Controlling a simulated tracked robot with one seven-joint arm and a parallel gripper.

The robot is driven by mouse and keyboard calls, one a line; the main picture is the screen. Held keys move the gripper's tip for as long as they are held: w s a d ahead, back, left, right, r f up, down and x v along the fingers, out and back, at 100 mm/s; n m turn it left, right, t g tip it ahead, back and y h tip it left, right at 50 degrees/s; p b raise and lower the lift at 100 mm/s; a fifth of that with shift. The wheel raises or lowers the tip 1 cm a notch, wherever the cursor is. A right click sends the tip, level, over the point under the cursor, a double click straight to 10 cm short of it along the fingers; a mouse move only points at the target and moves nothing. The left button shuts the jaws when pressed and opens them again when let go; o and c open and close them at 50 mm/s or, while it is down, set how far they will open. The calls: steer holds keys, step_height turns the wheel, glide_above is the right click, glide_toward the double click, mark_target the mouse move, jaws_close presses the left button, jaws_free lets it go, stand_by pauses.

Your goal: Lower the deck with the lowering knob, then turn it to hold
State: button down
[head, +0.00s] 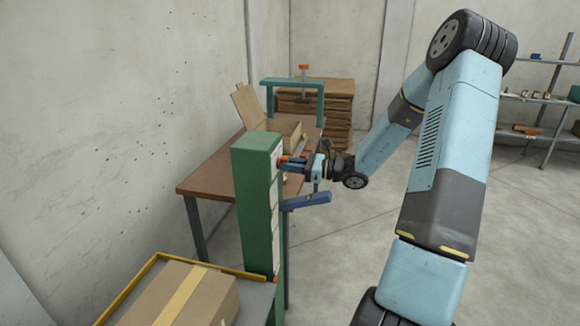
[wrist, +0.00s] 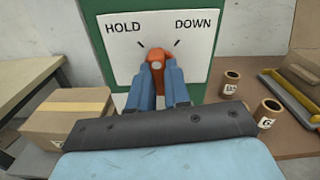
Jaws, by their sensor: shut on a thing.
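The orange lowering knob (wrist: 157,56) sits on a white plate (wrist: 190,30) marked HOLD at the left and DOWN at the right. My gripper (wrist: 160,78) is shut on the knob, one blue finger on each side. The knob's top appears between the two marks; its exact angle is hard to tell. In the head view my gripper (head: 293,161) reaches the right face of the green column (head: 254,190), with little of the knob showing. The deck (head: 122,293), with a yellow rim, is at the lower left and carries a taped carton (head: 180,297).
A brown table (head: 205,182) behind the column holds an open box and a green frame (head: 290,82). Two labelled cans (wrist: 230,84) stand right of the plate in the wrist view. A blue lever-like part (head: 306,201) sits below my gripper. The right floor is clear.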

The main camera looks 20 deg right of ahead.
steer(key=n, duration=0.6)
steer(key=shift+f, duration=0.1)
steer(key=shift+n, duration=0.3)
stand_by(0.3)
steer(key=c, duration=1.1)
jaws_free()
steer(key=v, duration=1.3)
steer(key=shift+s+d, duration=0.2)
steer(key=shift+d, duration=0.15)
